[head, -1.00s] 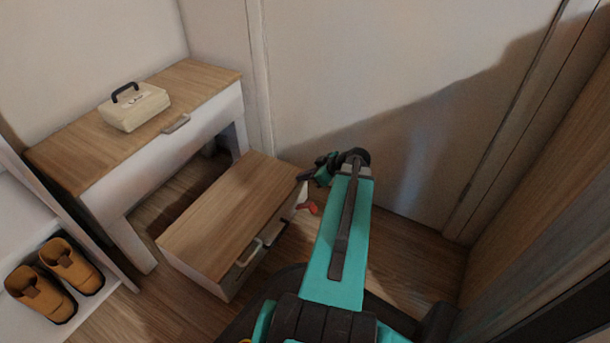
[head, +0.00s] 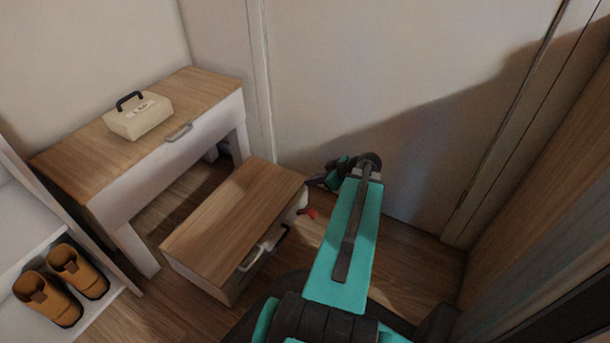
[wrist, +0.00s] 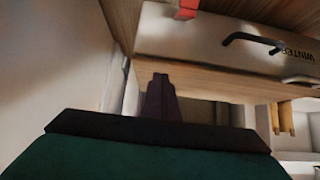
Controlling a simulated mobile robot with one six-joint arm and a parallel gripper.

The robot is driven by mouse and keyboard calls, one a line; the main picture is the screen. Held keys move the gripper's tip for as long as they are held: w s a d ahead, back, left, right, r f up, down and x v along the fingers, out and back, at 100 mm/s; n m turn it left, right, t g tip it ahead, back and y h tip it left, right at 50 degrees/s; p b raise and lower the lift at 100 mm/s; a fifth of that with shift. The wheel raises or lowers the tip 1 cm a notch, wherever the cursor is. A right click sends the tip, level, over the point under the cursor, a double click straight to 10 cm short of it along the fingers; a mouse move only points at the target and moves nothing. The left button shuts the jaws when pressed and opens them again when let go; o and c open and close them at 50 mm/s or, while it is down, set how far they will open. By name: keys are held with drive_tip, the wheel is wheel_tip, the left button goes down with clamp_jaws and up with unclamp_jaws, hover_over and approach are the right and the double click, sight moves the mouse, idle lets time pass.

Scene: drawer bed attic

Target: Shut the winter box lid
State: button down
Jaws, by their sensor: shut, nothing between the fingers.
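The winter box (head: 280,235) stands on the floor, a low pale box with a dark handle. Its wooden lid (head: 235,220) lies over the top and looks about flat. I cannot tell whether a small gap is left under it. In the wrist view the box front (wrist: 200,45) carries the word WINTER, with the wooden lid (wrist: 230,82) along its edge. My gripper (head: 313,182) is shut and empty, at the lid's far right corner. Its dark fingers (wrist: 160,85) overlap the lid's edge in the wrist view; I cannot tell whether they touch it.
A wood-topped white table (head: 75,160) stands behind the box, bearing a cream case (head: 138,120) with a dark handle. Brown shoes (head: 75,270) sit on a white shelf at left. A red thing (head: 309,213) lies by the box. A wall rises close behind my gripper.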

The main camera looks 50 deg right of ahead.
drive_tip(key=s+f+p, duration=0.2)
drive_tip(key=s, duration=0.4)
drive_tip(key=shift+d, duration=0.25)
idle(0.3)
